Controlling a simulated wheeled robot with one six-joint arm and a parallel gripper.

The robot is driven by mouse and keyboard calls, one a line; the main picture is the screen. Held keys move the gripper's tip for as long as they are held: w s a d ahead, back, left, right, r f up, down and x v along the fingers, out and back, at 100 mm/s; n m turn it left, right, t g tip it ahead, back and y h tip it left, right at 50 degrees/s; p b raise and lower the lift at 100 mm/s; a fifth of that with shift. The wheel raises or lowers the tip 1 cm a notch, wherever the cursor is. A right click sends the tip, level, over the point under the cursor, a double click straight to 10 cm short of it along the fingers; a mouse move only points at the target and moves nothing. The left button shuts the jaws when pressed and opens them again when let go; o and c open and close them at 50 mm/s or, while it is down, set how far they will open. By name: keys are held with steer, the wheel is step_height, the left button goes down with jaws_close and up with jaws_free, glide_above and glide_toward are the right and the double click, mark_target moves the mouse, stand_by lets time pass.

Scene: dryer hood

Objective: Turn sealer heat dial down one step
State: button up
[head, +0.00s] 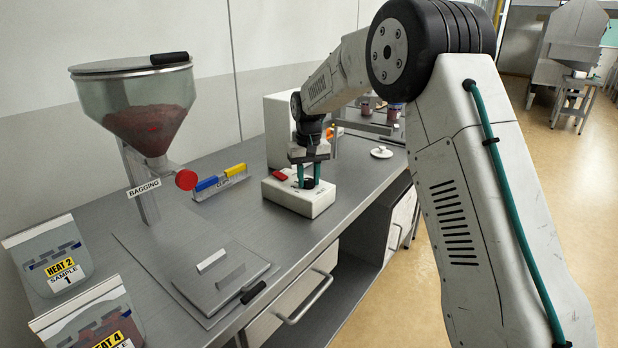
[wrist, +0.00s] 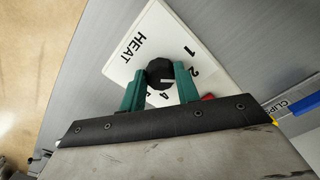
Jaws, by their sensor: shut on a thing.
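The sealer control box (head: 289,197) is white and sits on the steel bench below my gripper. In the wrist view its face (wrist: 122,66) reads HEAT, with 1, 2 and 4 readable and another digit partly covered; no 3 shows. The black heat dial (wrist: 160,68) is between the green fingers of my gripper (wrist: 161,76), which is shut on it from both sides. A short pale mark shows on the dial; I cannot tell surely which number it points to. In the head view my gripper (head: 309,178) reaches down onto the dial.
A red block (head: 280,175) is on the box. A clips rack (head: 220,182) with blue and yellow clips stands to the left, beyond a bagging hopper (head: 140,110). Bags labelled HEAT 2 (head: 48,255) and HEAT 4 (head: 90,318) stand front left. A flat plate (head: 222,278) lies on the bench.

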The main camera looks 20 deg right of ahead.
mark_target(308, 180)
steer(key=shift+w+r, duration=0.1)
steer(key=o, duration=1)
steer(key=shift+c, duration=0.2)
steer(key=shift+r, duration=3.85)
